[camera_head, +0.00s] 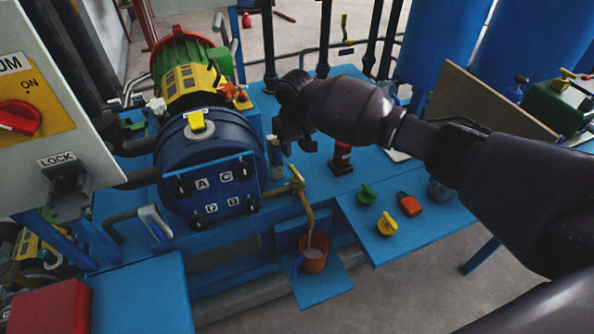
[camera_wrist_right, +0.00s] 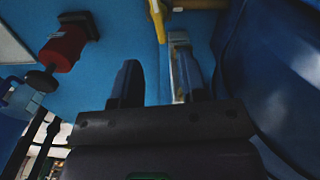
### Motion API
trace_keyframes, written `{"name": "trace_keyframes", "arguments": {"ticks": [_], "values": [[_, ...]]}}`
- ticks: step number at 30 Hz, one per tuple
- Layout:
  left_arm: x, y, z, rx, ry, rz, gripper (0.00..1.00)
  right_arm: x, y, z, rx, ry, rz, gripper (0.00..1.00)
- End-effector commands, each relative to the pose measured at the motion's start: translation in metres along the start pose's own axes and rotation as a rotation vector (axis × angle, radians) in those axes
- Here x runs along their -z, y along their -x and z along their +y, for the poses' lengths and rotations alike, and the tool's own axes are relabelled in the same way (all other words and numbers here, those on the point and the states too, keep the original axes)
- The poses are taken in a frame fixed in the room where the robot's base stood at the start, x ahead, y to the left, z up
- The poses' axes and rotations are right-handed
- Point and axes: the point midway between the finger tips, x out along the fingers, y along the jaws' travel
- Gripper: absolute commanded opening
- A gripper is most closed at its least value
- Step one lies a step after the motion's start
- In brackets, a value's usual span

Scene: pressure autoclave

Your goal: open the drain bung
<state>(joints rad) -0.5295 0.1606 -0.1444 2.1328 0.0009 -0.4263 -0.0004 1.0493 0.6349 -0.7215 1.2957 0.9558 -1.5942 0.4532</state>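A brass drain pipe (camera_head: 304,197) with a tap-like head comes off the front right of the blue autoclave vessel (camera_head: 210,150). It bends down over an orange cup (camera_head: 314,262); a thin pale stream or streak shows at its mouth. I cannot tell which part is the bung. My right gripper (camera_head: 296,142) is above and behind the pipe, right of the vessel. In the right wrist view its fingers (camera_wrist_right: 158,84) are apart. A pale, narrow upright part (camera_wrist_right: 181,62) shows between them, close to the right finger; contact is unclear. My left gripper is not in view.
A red-bodied fitting (camera_head: 342,157) stands right of my right gripper. Green (camera_head: 366,193) and yellow (camera_head: 387,224) knobs and a red piece (camera_head: 410,204) lie on the blue shelf (camera_head: 376,249). A LOCK panel (camera_head: 60,100) stands left. My right arm crosses the right side.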

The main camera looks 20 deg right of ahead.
Motion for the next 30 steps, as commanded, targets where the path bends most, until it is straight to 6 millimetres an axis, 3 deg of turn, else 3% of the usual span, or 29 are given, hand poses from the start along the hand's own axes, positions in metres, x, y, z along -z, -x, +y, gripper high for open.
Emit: {"name": "trace_keyframes", "arguments": {"ticks": [9, 15, 21, 30], "values": [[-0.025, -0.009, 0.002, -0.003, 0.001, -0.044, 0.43, -0.002, -0.061, 0.0, 0.0, 0.002, -0.011, 0.39], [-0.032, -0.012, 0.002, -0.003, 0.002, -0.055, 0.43, -0.002, -0.087, 0.0, 0.0, 0.003, -0.009, 0.39], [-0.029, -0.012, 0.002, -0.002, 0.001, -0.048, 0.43, -0.001, -0.099, 0.001, 0.0, 0.003, -0.005, 0.39], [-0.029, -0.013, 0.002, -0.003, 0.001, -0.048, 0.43, -0.001, -0.099, 0.001, -0.001, 0.003, -0.002, 0.39]]}}
